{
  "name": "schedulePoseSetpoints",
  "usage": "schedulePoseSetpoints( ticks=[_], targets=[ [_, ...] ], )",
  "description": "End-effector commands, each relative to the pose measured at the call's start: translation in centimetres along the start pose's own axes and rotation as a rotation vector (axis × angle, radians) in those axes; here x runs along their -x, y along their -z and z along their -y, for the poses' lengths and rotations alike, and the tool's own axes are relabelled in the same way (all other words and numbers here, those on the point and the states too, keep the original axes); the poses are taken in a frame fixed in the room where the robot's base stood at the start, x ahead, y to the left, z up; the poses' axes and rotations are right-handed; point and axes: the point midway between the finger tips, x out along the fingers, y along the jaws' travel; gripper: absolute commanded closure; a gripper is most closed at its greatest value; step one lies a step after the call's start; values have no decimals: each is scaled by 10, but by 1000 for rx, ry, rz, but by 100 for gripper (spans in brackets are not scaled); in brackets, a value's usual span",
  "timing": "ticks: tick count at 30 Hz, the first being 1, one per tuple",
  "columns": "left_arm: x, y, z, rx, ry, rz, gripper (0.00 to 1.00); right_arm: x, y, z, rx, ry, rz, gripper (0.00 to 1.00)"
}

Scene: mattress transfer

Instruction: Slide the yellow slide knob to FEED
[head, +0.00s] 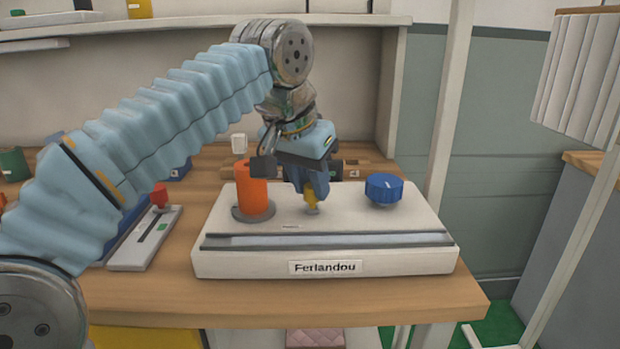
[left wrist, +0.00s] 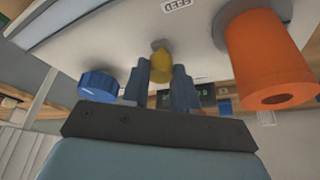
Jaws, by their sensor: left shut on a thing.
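The yellow slide knob (head: 311,195) stands on the top of a white panel box (head: 325,262) labelled "Ferlandou". My left gripper (head: 310,186) reaches down over the panel, with its fingers shut around the knob. In the left wrist view, the yellow knob (left wrist: 160,66) sits between the two blue-grey fingers (left wrist: 161,78). A FEED label (left wrist: 177,4) is on the panel near the knob, toward the top of that view. The small label in the head view (head: 290,226) is too small to read. My right gripper is not in view.
An orange cylinder (head: 252,192) stands left of the knob and a blue dial (head: 384,188) right of it, both on the panel. A grey device with a red-topped lever (head: 160,198) lies to the left. The wooden table's front edge (head: 400,302) is clear.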

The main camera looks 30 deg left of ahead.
Motion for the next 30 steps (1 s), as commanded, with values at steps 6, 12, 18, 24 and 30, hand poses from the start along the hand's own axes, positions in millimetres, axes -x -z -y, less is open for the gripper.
schedulePoseSetpoints(
  ticks=[6,12,18,24,30],
  targets=[
    [1,-2,-3,-4,-5,8,100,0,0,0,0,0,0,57],
    [0,-2,-2,-3,-4,8,47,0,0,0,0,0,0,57],
    [0,-2,-2,-3,-3,7,45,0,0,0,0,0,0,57],
    [8,0,-2,-3,-3,5,45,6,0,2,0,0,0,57],
    [40,-4,-2,-3,-3,1,45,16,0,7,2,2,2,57]
  ],
)
